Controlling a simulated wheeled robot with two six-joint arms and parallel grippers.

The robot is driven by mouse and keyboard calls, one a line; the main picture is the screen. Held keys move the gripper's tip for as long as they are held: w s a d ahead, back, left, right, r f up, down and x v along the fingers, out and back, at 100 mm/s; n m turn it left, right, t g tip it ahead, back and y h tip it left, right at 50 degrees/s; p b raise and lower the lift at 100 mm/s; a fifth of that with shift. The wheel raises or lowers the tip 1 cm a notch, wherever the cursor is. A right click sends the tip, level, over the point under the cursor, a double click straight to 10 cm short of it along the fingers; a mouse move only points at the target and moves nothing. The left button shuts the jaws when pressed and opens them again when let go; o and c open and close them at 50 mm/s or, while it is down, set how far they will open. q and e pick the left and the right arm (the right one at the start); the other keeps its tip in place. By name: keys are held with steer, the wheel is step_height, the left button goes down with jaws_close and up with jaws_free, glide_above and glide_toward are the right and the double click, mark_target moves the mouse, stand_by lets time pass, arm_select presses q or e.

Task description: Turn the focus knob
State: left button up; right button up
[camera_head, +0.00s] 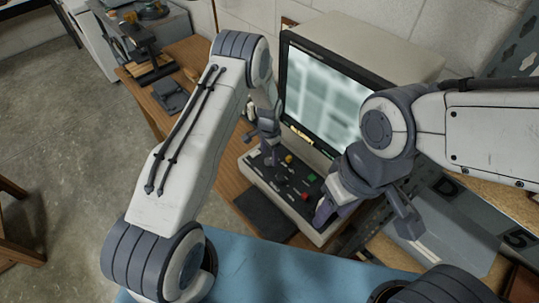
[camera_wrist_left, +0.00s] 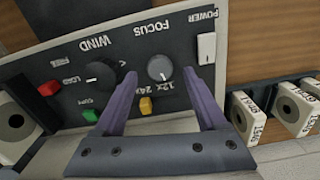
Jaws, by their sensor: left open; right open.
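The focus knob (camera_wrist_left: 160,68) is a grey round dial with a white pointer line, under the upside-down word FOCUS on a dark control panel (camera_wrist_left: 128,88). In the left wrist view my left gripper (camera_wrist_left: 163,73) is open, with its two purple fingers on either side of the knob; I cannot tell whether they touch it. In the head view my left gripper (camera_head: 270,157) comes down over the far left part of the panel and hides the knob. My right gripper (camera_head: 365,216) is open and empty at the panel's right end.
A black WIND knob (camera_wrist_left: 100,76), a yellow button (camera_wrist_left: 146,106), a red button (camera_wrist_left: 48,88) and a white POWER switch (camera_wrist_left: 206,48) share the panel. The reader's lit screen (camera_head: 322,98) stands behind. Labelled boxes (camera_wrist_left: 296,122) lie beside it in the wrist view.

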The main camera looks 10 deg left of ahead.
mark_target(269, 162)
arm_select(q)
steer(key=shift+f, duration=1.2)
jaws_close()
